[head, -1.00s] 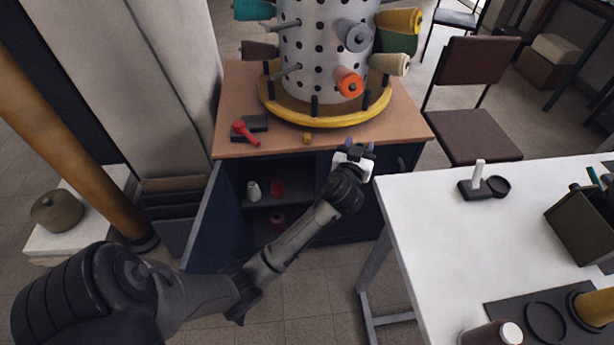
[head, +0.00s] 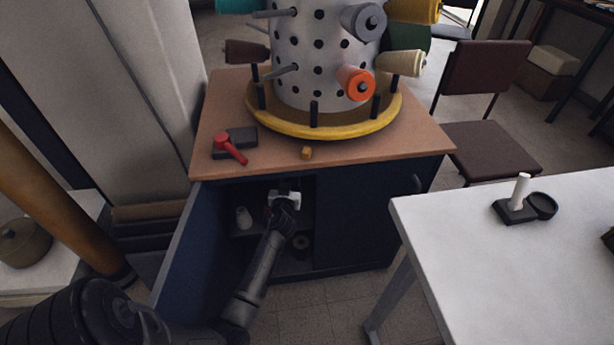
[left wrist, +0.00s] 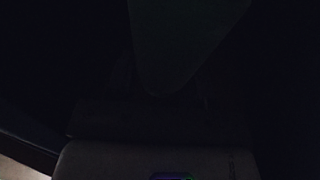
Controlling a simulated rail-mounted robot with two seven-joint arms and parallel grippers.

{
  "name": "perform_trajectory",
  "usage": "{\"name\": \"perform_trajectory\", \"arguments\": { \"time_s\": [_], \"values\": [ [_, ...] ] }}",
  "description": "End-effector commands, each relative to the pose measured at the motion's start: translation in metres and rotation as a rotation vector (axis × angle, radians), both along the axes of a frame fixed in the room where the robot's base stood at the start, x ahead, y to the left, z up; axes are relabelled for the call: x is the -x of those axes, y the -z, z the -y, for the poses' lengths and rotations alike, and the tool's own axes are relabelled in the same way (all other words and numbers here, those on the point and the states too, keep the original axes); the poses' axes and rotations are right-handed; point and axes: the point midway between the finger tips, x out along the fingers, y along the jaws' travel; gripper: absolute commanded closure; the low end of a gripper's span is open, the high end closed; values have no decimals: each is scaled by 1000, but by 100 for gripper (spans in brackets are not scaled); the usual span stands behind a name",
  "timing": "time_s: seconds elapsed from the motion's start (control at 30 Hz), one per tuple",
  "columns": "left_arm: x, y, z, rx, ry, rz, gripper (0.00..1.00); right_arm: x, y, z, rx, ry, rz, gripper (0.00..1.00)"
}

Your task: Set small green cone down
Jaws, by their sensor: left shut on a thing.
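My left gripper (head: 285,193) reaches into the open left side of the dark blue cabinet (head: 365,225), near shelf height. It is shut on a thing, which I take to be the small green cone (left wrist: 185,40). In the left wrist view that cone is a dim, dark greenish tapering shape at the top centre, narrow end down. The head view hides it behind the gripper and in shadow. A pale cone (head: 243,217) stands in the cabinet just left of the gripper. My right gripper is not in view.
The open cabinet door (head: 180,255) stands left of my forearm. A dark round thing (head: 301,241) sits lower inside the cabinet. The wooden top (head: 400,150) bears a perforated drum (head: 318,60) with several spools. A white table (head: 470,235) is at right.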

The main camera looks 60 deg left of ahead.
Motion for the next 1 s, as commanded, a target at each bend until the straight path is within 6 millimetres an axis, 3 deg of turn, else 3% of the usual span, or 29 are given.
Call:
{"name": "perform_trajectory", "arguments": {
  "time_s": [0.3, 0.67, 1.0],
  "values": [
    [0, 54, -1, 1, 4, -1, 76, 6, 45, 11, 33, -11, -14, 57],
    [0, 72, -1, 1, 5, 1, 76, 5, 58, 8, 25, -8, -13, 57],
    [0, 105, -1, -1, 5, 1, 76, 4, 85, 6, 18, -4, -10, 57]
  ]
}}
